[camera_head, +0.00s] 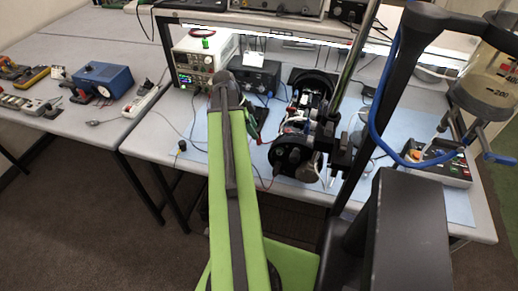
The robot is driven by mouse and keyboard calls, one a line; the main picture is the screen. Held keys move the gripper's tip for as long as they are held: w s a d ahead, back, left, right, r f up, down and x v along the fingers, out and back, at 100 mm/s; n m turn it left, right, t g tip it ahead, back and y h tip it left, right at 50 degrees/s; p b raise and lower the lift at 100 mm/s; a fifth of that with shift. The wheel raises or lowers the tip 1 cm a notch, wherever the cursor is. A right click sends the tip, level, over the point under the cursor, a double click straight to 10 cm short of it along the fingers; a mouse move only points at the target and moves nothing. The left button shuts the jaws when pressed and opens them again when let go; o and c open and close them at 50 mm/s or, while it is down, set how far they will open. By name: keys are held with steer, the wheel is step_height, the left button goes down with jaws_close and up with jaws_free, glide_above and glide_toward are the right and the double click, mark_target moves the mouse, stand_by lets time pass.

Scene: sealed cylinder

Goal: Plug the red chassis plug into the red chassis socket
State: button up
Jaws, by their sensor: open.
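I cannot make out the red chassis plug or the red chassis socket for certain at this size. A dark-red loop (201,32) lies on top of the white power supply (203,58), beside a small green item. Thin red leads (264,182) run over the bench near the black cylindrical apparatus (293,160). My green and black arm rises through the middle of the view and covers part of the bench. My gripper does not show clearly; the far end of the arm is hidden behind its own link.
The bench (160,150) also holds a black box (257,75) and a control box with buttons (436,166). A clear graduated vessel (488,80) stands high at right. A left table (60,120) carries a blue box (103,80) and tools. Dark carpet is clear at lower left.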

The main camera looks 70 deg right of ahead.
mark_target(259, 141)
steer(key=shift+x, duration=0.8)
steer(key=shift+r, duration=0.2)
steer(key=shift+f, duration=0.1)
steer(key=b+x, duration=0.3)
steer(key=w+b+x, duration=0.1)
steer(key=b+x, duration=0.1)
steer(key=shift+s+f, duration=0.1)
steer(key=shift+f, duration=0.2)
steer(key=shift+r, duration=0.2)
steer(key=shift+c, duration=0.4)
jaws_close()
